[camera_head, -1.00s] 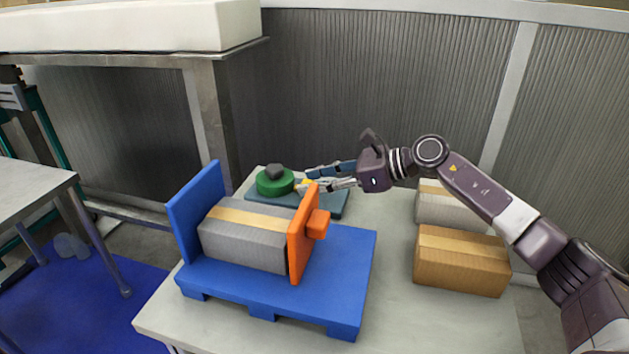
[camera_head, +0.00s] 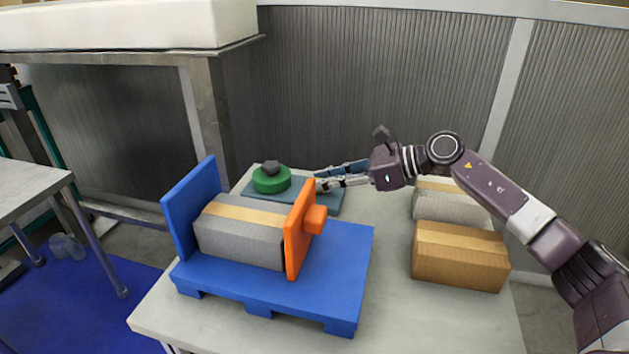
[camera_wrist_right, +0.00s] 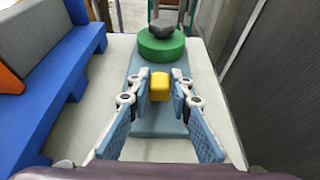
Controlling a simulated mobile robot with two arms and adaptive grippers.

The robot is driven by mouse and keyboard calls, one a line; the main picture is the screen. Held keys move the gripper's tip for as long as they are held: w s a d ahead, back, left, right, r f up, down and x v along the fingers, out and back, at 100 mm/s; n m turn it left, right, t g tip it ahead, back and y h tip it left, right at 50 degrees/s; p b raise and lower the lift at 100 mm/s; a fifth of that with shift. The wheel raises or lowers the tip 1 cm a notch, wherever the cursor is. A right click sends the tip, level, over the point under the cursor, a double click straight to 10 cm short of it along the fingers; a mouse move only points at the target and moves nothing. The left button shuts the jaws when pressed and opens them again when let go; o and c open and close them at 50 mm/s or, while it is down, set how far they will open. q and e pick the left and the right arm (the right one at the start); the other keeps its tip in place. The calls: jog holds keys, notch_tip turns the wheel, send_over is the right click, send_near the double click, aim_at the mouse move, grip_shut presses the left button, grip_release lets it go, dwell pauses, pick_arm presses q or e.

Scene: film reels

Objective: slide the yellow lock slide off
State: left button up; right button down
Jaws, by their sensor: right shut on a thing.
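The yellow lock slide (camera_wrist_right: 159,87) is a small block between the fingertips of my right gripper (camera_wrist_right: 160,84) in the right wrist view. The gripper is shut on it, over the blue-grey base plate (camera_wrist_right: 158,126). The green reel (camera_wrist_right: 161,47) with a dark knob (camera_wrist_right: 161,28) on top is at the plate's far end, apart from the slide. In the head view, the reel (camera_head: 271,181) is left of my right gripper (camera_head: 317,181), and the orange plate hides most of the slide. My left gripper is out of view.
A blue pallet fixture (camera_head: 340,260) with an orange end plate (camera_head: 297,250) and a grey box (camera_head: 238,240) stands in front. A brown box (camera_head: 460,262) and a pale box (camera_head: 447,205) are at right. The table (camera_head: 392,290) is clear between them.

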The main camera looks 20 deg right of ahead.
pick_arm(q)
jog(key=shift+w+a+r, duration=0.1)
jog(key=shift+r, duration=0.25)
pick_arm(e)
jog(key=shift+s+d, duration=0.1)
jog(key=shift+d, duration=0.15)
jog(key=c, duration=1.7)
grip_release()
jog(key=shift+s+d, duration=0.1)
jog(key=shift+d, duration=0.05)
jog(key=v, duration=1.2)
